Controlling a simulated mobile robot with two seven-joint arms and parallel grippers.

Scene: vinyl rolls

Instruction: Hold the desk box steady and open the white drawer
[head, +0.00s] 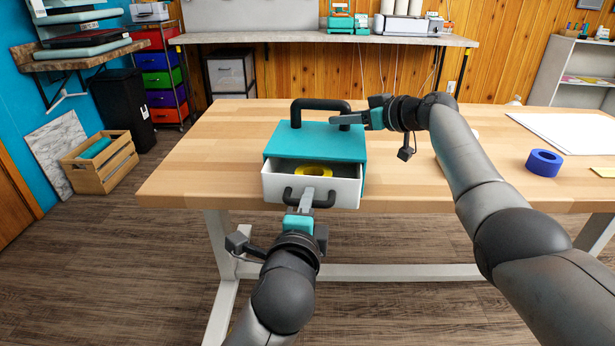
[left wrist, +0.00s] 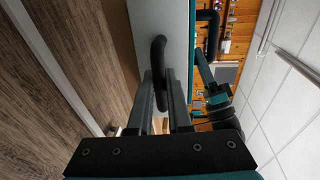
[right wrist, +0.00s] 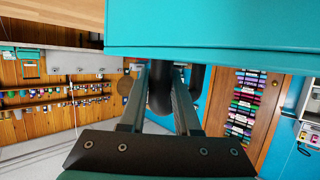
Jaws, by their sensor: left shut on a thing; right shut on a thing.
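The teal desk box (head: 310,139) stands near the front edge of the wooden table, with a dark arched handle (head: 318,104) on top. Its white drawer (head: 335,192) is pulled part way out at the front, and a yellow ring (head: 313,170) shows inside. My left gripper (head: 305,198) is shut on the dark drawer handle (left wrist: 158,70), which shows between its fingers in the left wrist view. My right gripper (head: 350,120) is shut on the box's top handle, at its right leg; the right wrist view shows the handle (right wrist: 160,95) between the fingers. The drawer's far inside is hidden under the box top.
A blue tape roll (head: 544,162) and a white sheet (head: 570,132) lie on the right of the wooden table (head: 210,150). The tabletop left of the box is clear. A wooden crate (head: 100,165) stands on the floor at left.

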